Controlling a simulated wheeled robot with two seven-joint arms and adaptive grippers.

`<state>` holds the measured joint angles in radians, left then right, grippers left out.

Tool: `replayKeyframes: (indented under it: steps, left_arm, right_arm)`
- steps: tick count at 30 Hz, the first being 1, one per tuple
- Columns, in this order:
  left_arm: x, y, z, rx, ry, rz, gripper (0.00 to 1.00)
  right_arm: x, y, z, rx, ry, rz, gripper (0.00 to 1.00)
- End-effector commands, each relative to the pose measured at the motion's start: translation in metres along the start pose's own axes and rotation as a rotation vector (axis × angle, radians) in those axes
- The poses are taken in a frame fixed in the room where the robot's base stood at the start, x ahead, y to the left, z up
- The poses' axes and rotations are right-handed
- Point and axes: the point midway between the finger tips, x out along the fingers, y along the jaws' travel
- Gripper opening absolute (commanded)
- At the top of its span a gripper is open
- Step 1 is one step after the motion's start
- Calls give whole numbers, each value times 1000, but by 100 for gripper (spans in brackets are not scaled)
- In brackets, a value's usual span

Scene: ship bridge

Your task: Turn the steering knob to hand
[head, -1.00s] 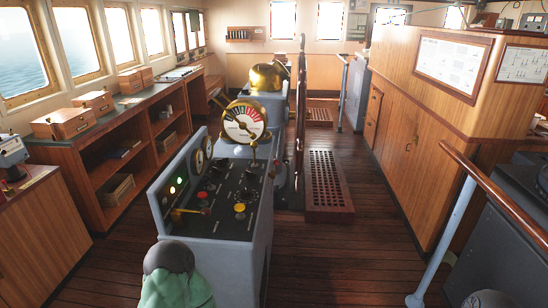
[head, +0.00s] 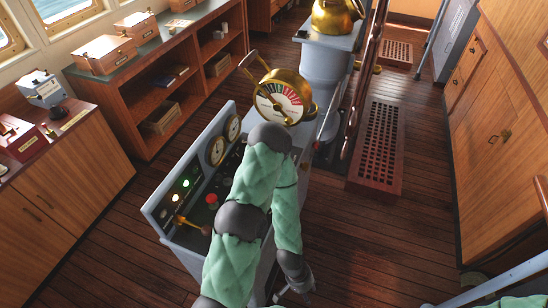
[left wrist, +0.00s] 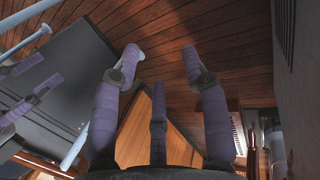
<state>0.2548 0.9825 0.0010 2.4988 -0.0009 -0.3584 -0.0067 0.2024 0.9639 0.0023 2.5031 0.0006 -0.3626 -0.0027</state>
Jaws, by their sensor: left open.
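The grey control console (head: 180,255) stands in the middle of the head view. My left arm crosses over its top and hides most of the black panel, so I cannot make out the steering knob. A red button (head: 211,199) and a brass lever (head: 185,222) show left of the arm. My left gripper (head: 297,285) hangs low beside the console's right side, apart from the panel. In the left wrist view my left gripper (left wrist: 160,62) has its purple fingers spread and empty. Other purple fingers, likely my right gripper (left wrist: 30,95), show at the left edge there.
A brass telegraph dial (head: 280,100) stands at the console's far end. A wooden grating (head: 380,140) lies on the floor to the right. Shelves (head: 160,90) line the left wall, and a wooden cabinet (head: 505,130) stands right.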

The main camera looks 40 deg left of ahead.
Motion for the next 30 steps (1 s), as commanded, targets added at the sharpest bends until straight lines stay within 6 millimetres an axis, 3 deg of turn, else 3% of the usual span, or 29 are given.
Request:
replayKeyframes:
  steps: [1,9,15,18,23,30]
  left_arm:
    - [-24,7,2,-1,-2,0,45]
    - [-88,25,-3,42,-3,4,45]
    - [-130,33,-28,184,6,10,45]
    - [-152,30,-59,349,20,8,45]
    - [-172,9,-120,696,29,-18,45]
    - [-223,-51,-216,1274,-10,-125,45]
  right_arm:
    - [-24,-8,2,0,-1,0,40]
    - [-91,-32,4,0,-1,0,40]
    - [-136,-48,5,0,0,0,40]
    - [-155,-55,6,0,0,0,40]
    - [-162,-58,6,0,0,0,40]
    - [-162,-58,6,0,-1,0,40]
